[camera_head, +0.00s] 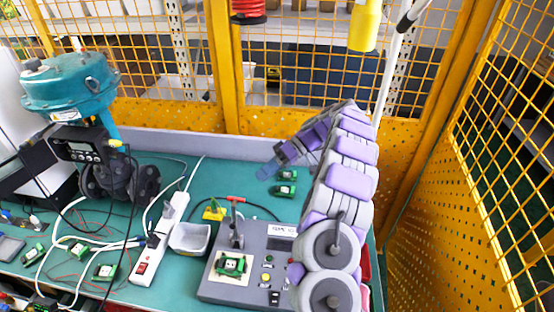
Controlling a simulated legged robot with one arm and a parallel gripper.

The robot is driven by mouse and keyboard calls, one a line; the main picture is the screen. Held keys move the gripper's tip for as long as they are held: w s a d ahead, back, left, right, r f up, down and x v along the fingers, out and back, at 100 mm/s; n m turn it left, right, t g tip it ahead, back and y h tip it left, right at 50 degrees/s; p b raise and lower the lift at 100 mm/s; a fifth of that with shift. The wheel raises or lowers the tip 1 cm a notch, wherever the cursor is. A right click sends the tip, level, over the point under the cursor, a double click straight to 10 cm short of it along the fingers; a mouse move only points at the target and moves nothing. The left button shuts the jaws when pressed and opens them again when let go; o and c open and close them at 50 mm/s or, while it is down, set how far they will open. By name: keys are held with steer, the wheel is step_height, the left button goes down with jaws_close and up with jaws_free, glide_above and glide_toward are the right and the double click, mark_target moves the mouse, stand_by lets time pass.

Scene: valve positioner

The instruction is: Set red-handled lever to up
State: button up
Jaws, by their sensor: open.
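The red-handled lever (236,199) is part of a metal clamp on a grey test box (262,288) at the bottom middle. Its short red handle lies roughly level at the top of an upright metal bracket. A green circuit board (231,264) sits on a pale plate in front of the clamp. My gripper (266,172) is at the end of my purple and grey arm, above and to the right of the red handle and apart from it. It is open, and no object shows between its fingers. My arm hides the right part of the box.
A teal valve actuator (70,85) stands at the left. A white power strip (160,240), cables, a grey bin (190,238) and a yellow part (214,211) lie left of the box. Green boards (285,189) lie beyond it. Yellow mesh fencing (490,150) encloses the bench.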

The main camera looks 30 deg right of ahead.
steer(key=p+v, duration=0.4)
steer(key=p, duration=0.1)
steer(key=shift+d+r, duration=0.15)
steer(key=shift+d, duration=0.2)
stand_by(0.6)
steer(key=shift+d, duration=0.1)
